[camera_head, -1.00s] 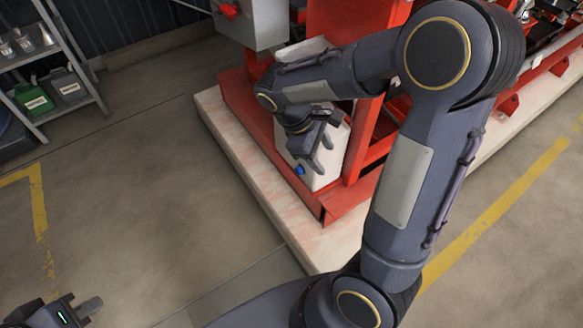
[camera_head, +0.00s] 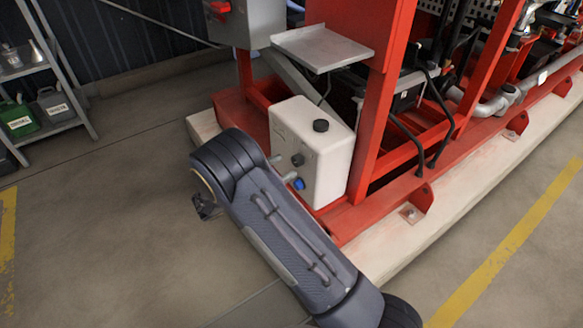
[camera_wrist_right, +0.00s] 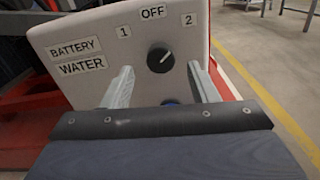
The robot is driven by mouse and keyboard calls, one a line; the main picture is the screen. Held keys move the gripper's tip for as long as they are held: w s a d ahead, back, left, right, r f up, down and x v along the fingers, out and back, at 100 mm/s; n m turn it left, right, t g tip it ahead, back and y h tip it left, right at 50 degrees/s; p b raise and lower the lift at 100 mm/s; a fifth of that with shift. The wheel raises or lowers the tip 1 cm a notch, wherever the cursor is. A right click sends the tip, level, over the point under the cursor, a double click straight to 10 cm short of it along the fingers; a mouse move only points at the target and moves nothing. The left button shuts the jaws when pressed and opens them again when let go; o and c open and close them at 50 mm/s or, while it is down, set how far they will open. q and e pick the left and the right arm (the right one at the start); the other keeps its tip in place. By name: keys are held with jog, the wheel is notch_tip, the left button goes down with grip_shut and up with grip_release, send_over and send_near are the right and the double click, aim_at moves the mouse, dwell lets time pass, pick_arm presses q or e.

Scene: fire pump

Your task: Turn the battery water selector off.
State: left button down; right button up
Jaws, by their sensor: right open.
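The battery water tank (camera_head: 318,155) is a white box on the red frame, labelled BATTERY WATER in the right wrist view (camera_wrist_right: 88,85). Its selector is a round black knob (camera_wrist_right: 160,58) below the marks 1, OFF and 2. The knob's white line points up and right, towards 2 rather than OFF. The knob also shows in the head view (camera_head: 298,160). My right gripper (camera_wrist_right: 161,70) is open and faces the knob, one finger to each side. Contact with the knob cannot be seen. In the head view the fingers (camera_head: 282,168) show past my forearm. My left gripper is out of view.
A blue fitting (camera_head: 298,184) sits low on the tank, below the knob. A grey shelf plate (camera_head: 322,48) and a grey box (camera_head: 252,22) are above. Red posts (camera_head: 380,110) stand to the right. Floor to the left is clear up to a shelf rack (camera_head: 45,125).

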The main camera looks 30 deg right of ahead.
aim_at(294, 162)
jog(key=shift+w+d+b, duration=0.15)
jog(key=shift+d+b, duration=0.25)
jog(key=shift+d, duration=1.5)
